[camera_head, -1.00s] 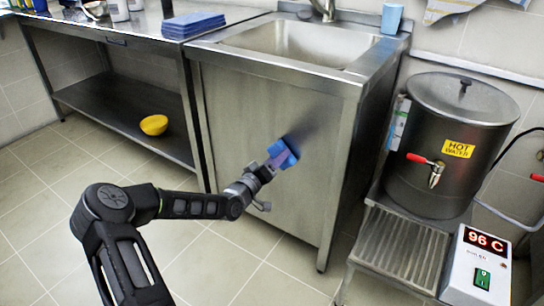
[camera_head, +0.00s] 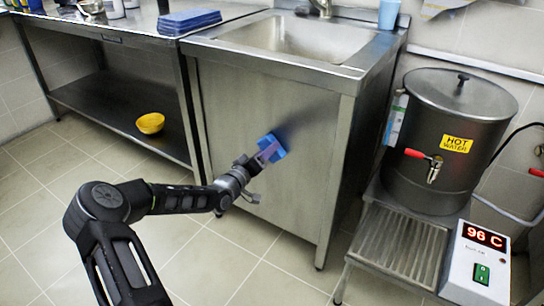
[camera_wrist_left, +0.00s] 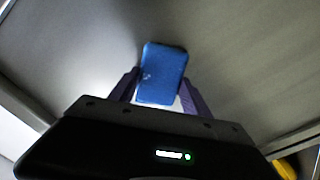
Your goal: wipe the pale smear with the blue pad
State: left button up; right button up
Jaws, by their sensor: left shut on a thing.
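My left gripper (camera_head: 264,153) is shut on the blue pad (camera_head: 271,147), in front of the steel front panel (camera_head: 235,115) of the sink cabinet. In the left wrist view the pad (camera_wrist_left: 163,74) stands upright between the two purple-grey fingers of the gripper (camera_wrist_left: 165,92). The pad is at or very near the panel; I cannot tell if it touches. A dark shade lies on the panel to the pad's right. I cannot make out the pale smear for certain; the pad may cover it. My right gripper is not in view.
The sink (camera_head: 295,38) is above the panel. A hot water urn (camera_head: 440,150) reading 96 C stands on the right, with a drip grate (camera_head: 400,245) and a control box (camera_head: 480,265) before it. A yellow bowl (camera_head: 150,123) sits on the left lower shelf. The floor in front is clear.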

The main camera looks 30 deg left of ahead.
pick_arm(q)
jog(key=shift+a, duration=0.6)
jog(key=shift+s, duration=0.2)
jog(key=s+p, duration=0.2)
jog(key=s, duration=0.2)
jog(key=shift+s+r, duration=0.1)
jog(key=shift+s+d+p, duration=0.1)
jog(key=shift+s+p, duration=0.35)
jog(key=shift+s, duration=0.35)
jog(key=shift+s+p, duration=0.7)
jog(key=shift+s, duration=0.8)
